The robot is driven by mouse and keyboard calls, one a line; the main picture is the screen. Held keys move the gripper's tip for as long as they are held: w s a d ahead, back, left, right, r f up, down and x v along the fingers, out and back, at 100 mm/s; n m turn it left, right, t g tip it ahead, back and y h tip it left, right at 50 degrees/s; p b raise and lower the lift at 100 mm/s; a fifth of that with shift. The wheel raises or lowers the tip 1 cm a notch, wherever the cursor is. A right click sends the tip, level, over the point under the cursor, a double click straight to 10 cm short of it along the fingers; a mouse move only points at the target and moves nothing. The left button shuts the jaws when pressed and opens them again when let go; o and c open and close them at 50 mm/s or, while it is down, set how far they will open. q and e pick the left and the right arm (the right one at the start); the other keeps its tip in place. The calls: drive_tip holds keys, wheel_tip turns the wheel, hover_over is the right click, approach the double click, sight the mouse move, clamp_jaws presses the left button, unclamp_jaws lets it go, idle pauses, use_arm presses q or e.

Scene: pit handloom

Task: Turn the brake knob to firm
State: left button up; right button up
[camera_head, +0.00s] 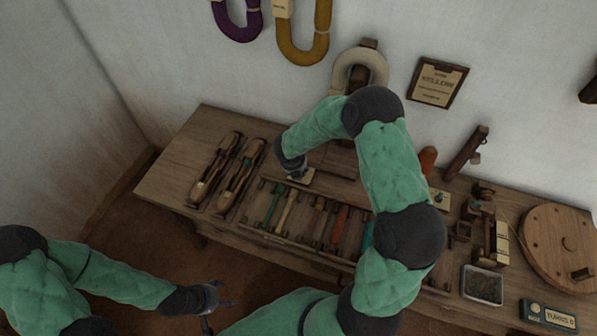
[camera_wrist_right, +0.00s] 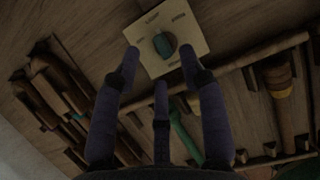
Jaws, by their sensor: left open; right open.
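The brake knob (camera_wrist_right: 165,45) is a teal knob on a square cream plate (camera_wrist_right: 187,22) with small lettering around it, too blurred to read surely. In the head view the plate (camera_head: 304,179) lies on the workbench, and the knob is hidden by my right gripper. My right gripper (camera_wrist_right: 160,62) is open, its fingertips on either side of the knob in the wrist view. No finger is seen closed on the knob; whether any touches it I cannot tell. My left gripper (camera_head: 213,306) is open and empty, low in front of the bench.
The workbench (camera_head: 172,180) carries wooden shuttles (camera_head: 228,172) at left and a rack of coloured-handled tools (camera_head: 290,212) in front of the plate. A metal tray (camera_head: 482,285) and round wooden disc (camera_head: 560,245) are at right. Yarn hanks (camera_head: 303,45) hang on the wall.

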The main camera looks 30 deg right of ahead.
drive_tip(key=shift+b+x, duration=0.55)
drive_tip(key=shift+x, duration=1.2)
clamp_jaws()
